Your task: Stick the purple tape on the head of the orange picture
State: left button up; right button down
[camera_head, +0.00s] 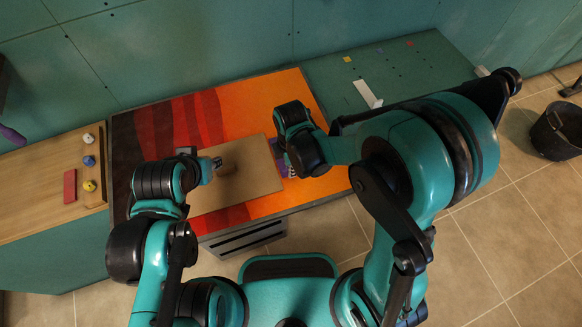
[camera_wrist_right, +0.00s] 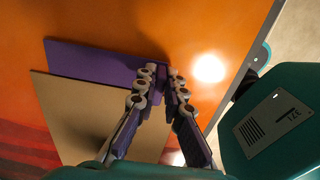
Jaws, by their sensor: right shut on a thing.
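The orange and red picture surface (camera_head: 250,105) covers the table in front of me. A tan board (camera_head: 262,182) lies flat on it, and it also shows in the wrist view (camera_wrist_right: 85,115). The purple tape (camera_wrist_right: 95,62) is a flat strip along one edge of the tan board; in the head view only a sliver (camera_head: 280,158) shows beside my right gripper. My right gripper (camera_wrist_right: 163,76) is shut on the tape's right end, low over the orange surface. My left gripper (camera_head: 216,164) is over the tan board, beside a small brown piece (camera_head: 228,170); its jaw opening is unclear.
A wooden counter (camera_head: 40,195) at left holds a red block (camera_head: 70,186) and several small coloured items. A green board (camera_head: 400,75) with a white strip (camera_head: 367,93) is at the back right. A dark bucket (camera_head: 556,132) stands on the tiled floor at far right.

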dwell(0.3)
jog(key=c, duration=1.5)
grip_release()
jog(key=shift+c, duration=0.2)
notch_tip(320, 180, up, 12)
jog(key=shift+f, duration=0.1)
jog(key=s+d+r+m+t, duration=0.2)
jog(key=s+d+m+t, duration=0.1)
jog(key=d+m, duration=0.4)
jog(key=s+d+r+m+t, duration=0.2)
jog(key=d+m+t, duration=0.2)
jog(key=d+m, duration=0.4)
jog(key=m, duration=0.6)
jog(key=shift+s+r, duration=0.3)
jog(key=shift+s, duration=0.1)
